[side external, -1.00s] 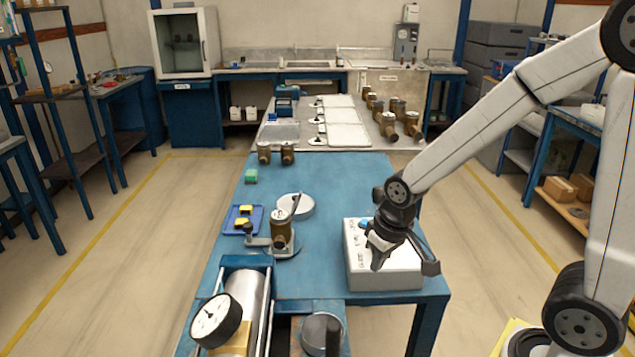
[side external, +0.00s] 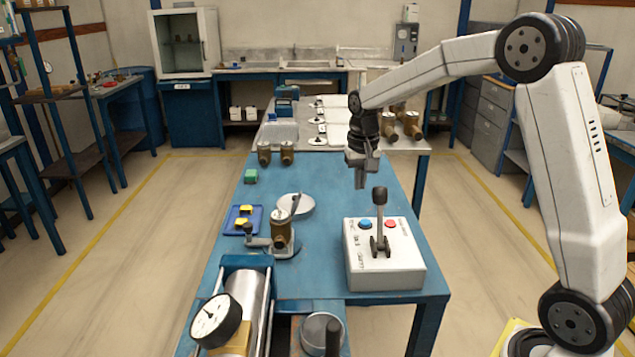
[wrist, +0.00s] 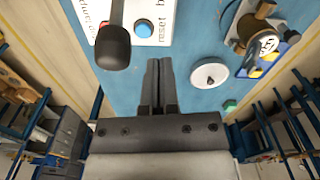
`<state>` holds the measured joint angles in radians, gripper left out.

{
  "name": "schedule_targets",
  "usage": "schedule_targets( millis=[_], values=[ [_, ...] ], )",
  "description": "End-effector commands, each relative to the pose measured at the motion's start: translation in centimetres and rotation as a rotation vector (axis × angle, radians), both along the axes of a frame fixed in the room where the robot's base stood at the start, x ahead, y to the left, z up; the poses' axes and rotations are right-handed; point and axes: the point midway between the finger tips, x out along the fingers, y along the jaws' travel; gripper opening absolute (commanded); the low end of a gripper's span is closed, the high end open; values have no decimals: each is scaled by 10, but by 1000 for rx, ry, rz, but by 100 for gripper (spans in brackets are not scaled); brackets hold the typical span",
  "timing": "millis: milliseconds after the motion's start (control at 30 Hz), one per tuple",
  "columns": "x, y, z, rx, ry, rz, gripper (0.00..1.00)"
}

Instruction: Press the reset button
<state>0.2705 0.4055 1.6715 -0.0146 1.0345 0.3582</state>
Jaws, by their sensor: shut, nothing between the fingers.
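The white control box (side external: 385,268) stands on the blue bench at the right. It has a blue button (side external: 365,224), a red button (side external: 391,223) and an upright black-knobbed lever (side external: 380,215). In the wrist view, the blue button (wrist: 144,27) has the word "reset" printed beside it, and the lever knob (wrist: 113,47) is to its left. My gripper (side external: 360,186) is shut and empty, raised above the bench behind the box, apart from the button. Its closed fingers (wrist: 158,64) point toward the box's edge in the wrist view.
A brass meter in a clamp (side external: 281,236), a round white lid (side external: 296,204) and a blue tray with yellow pieces (side external: 243,220) sit left of the box. A pressure gauge (side external: 216,320) is at the front. The bench between lid and box is clear.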

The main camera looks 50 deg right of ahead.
Motion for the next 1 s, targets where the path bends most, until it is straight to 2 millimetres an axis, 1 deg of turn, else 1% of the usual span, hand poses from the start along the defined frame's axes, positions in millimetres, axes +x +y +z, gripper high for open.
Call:
schedule_targets(
  millis=[33,200,400,767,1000],
  values=[
    [5,-8,3,2,7,-27,0],
    [16,-28,14,7,31,-104,0],
    [21,-41,21,11,47,-154,0],
    [22,-44,23,11,51,-166,0],
    [22,-44,20,12,52,-165,0]
  ],
)
